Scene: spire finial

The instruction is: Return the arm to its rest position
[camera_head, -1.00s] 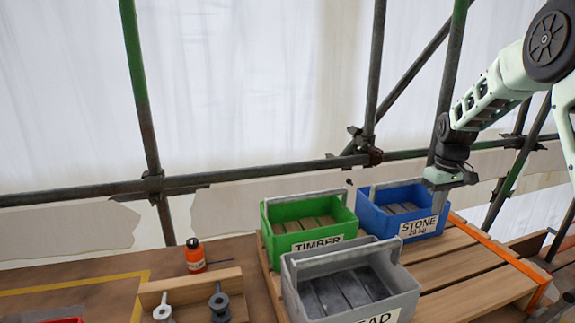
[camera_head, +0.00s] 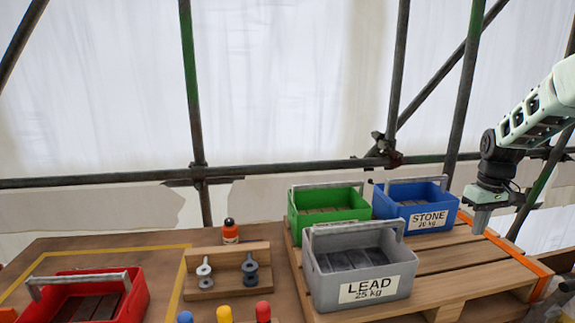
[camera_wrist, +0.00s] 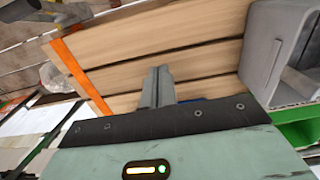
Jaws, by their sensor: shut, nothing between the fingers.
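My gripper (camera_head: 482,218) hangs from my pale green arm at the right of the head view, fingers pointing down. It is shut and empty, above the wooden pallet (camera_head: 455,262), to the right of the grey LEAD crate and just right of the blue STONE crate. In the wrist view its closed fingers (camera_wrist: 157,88) show against the pallet planks, with nothing between them. My arm is bent and runs off the right edge of the head view.
The grey LEAD crate (camera_head: 407,274), green crate (camera_head: 295,229) and blue STONE crate (camera_head: 452,212) stand on the pallet. A red crate (camera_head: 135,300), an orange bottle (camera_head: 230,233) and a wooden rack (camera_head: 262,260) are on the table. Scaffold poles (camera_head: 190,90) stand behind.

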